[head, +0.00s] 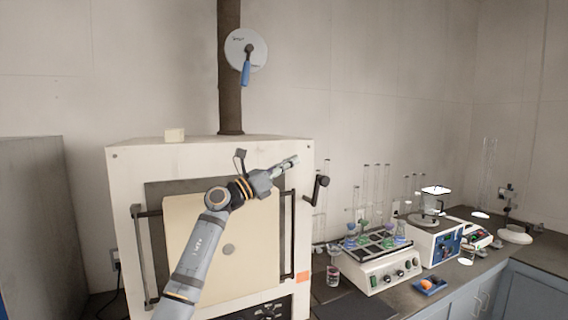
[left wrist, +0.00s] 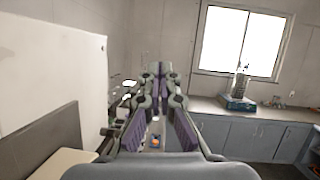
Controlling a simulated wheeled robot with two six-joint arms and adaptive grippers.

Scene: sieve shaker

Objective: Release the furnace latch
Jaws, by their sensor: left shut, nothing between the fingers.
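The white furnace (head: 129,167) stands in the left half of the head view with its cream door (head: 245,262) closed against the front. A black crank-like handle, which looks like the latch (head: 318,187), sticks out at the furnace's right edge. My left gripper (head: 293,160) is shut and empty, in front of the upper right of the furnace, above and left of the latch in the picture. In the left wrist view the gripper (left wrist: 159,72) points forward, past the furnace's white side (left wrist: 60,75). My right gripper is not in view.
A dark vertical bar (head: 288,235) runs along the door's right side. Right of the furnace, a counter carries a shaker with glassware (head: 378,265), a blue-fronted instrument (head: 437,244) and a small blue tray (head: 430,287). A dark flue pipe (head: 230,100) rises behind the furnace.

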